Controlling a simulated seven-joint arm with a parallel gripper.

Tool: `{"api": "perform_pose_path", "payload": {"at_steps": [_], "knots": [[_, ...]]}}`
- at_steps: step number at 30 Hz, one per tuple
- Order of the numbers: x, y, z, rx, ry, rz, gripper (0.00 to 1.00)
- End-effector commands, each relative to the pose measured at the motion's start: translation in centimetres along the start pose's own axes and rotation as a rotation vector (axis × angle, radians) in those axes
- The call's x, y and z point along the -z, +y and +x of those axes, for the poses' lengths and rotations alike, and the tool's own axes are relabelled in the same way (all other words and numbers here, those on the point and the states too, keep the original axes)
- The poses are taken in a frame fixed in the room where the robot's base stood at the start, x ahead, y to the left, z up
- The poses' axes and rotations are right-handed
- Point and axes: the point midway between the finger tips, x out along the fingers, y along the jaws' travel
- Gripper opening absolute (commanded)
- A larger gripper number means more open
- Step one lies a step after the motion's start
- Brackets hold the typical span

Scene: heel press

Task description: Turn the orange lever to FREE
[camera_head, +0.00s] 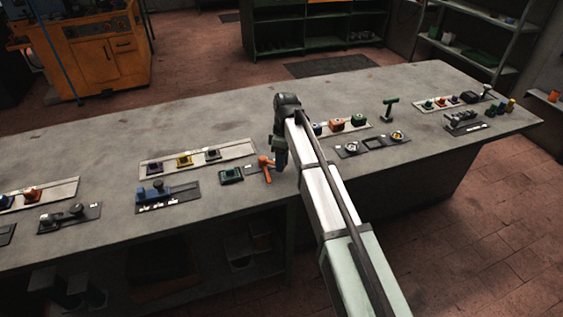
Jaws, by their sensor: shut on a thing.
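The orange lever (265,164) stands near the front edge of the grey bench, about the middle of the picture. The wrist hides the fingertips and part of the lever. The label wording is too small to read, so which label the lever points at cannot be told.
A small dark green-topped box (231,175) sits just left of the lever. A blue block (158,192) on a dark plate is further left. A pale strip with several coloured knobs (184,161) lies behind. Two round dials (351,146) are to the right.

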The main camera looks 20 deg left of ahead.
Motion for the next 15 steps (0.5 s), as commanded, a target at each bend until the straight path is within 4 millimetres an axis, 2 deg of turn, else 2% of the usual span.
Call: {"api": "perform_pose_path", "payload": {"at_steps": [8,9,15], "knots": [[0.04,0.14,-0.08,-0.003,0.000,-0.002,0.00],[0.04,0.15,-0.08,-0.003,0.000,-0.001,0.34],[0.02,0.12,-0.05,-0.002,0.000,0.000,0.53]]}}
